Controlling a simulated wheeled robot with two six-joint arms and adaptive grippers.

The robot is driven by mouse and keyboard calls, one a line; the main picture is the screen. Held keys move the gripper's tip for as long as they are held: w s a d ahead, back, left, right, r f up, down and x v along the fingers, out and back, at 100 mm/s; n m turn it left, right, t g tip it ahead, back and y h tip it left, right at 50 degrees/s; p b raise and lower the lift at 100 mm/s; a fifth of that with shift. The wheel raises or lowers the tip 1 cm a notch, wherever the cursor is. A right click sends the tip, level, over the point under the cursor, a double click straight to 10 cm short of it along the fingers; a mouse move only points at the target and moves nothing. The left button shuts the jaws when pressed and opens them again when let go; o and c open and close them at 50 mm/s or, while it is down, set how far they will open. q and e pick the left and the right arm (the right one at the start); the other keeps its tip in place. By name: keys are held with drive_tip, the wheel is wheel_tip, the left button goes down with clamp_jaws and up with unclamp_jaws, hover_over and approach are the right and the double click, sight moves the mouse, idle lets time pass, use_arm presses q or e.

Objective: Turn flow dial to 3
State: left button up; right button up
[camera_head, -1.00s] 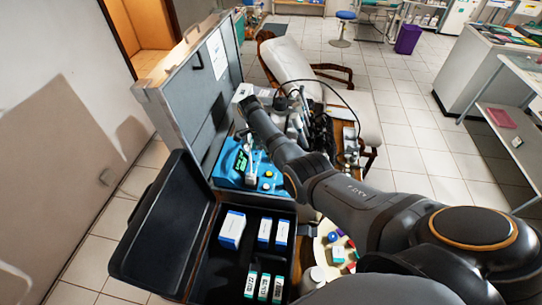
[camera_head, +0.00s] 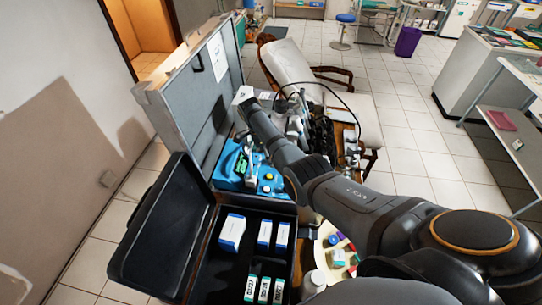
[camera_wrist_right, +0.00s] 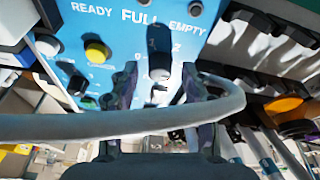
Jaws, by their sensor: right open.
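The blue dental unit (camera_head: 228,174) sits in the open grey case, with a lit green display on its face. In the right wrist view its blue panel (camera_wrist_right: 110,32) carries the words READY, FULL and EMPTY. A pale knob, seemingly the flow dial (camera_wrist_right: 160,74), shows on the panel near a "0" and a partly visible digit; its exact setting cannot be read. My right gripper (camera_wrist_right: 164,84) is open, one finger on each side of the knob in that view. Whether they touch it is unclear. My left gripper is not in view.
A grey hose (camera_wrist_right: 70,127) crosses the right gripper's fingers in the wrist view. A yellow button (camera_wrist_right: 97,50) lies left of the dial. A black open case (camera_head: 212,265) with boxes is in front of the unit. The case lid (camera_head: 190,95) stands upright at left.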

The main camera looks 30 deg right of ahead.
drive_tip(key=v, duration=1.2)
